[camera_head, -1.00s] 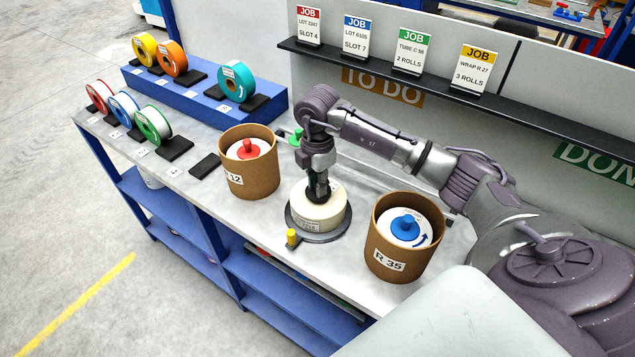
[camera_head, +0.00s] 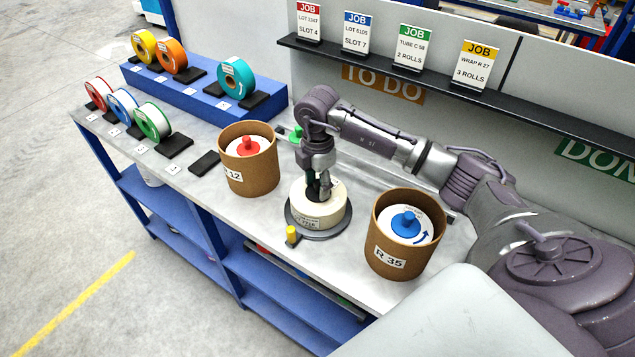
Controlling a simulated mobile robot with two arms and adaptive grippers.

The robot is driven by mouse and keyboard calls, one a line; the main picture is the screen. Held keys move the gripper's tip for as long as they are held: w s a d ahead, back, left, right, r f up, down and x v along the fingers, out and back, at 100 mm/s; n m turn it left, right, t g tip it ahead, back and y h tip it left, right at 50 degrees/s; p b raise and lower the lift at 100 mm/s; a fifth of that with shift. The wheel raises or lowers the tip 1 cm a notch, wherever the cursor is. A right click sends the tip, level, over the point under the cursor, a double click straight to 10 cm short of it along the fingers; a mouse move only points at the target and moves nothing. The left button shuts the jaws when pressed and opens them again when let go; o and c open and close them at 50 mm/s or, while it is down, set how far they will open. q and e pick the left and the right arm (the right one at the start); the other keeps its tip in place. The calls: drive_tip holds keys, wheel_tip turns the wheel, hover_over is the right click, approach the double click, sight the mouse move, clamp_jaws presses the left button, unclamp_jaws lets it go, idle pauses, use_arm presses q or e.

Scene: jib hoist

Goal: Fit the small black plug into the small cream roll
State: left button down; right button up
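The small cream roll (camera_head: 320,214) lies flat on a dark round base on the bench, between two brown tubs. My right gripper (camera_head: 318,190) points straight down over the middle of the roll, its fingers spread apart. The small black plug (camera_head: 314,194) shows as a dark piece at the roll's centre, between and below the fingertips. The fingers partly hide it, so how deep it sits cannot be told. My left gripper is not in view.
A brown tub with a red-knobbed roll (camera_head: 233,181) stands left, and tub R 35 (camera_head: 388,258) with a blue-knobbed roll stands right. A yellow peg (camera_head: 292,235) is at the base's front. Coloured spools (camera_head: 152,121) stand at the left. A shelf with job cards runs behind.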

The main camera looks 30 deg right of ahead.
sight(317, 182)
drive_tip(key=shift+r, duration=0.3)
wheel_tip(317, 182, up, 11)
drive_tip(key=shift+r, duration=0.2)
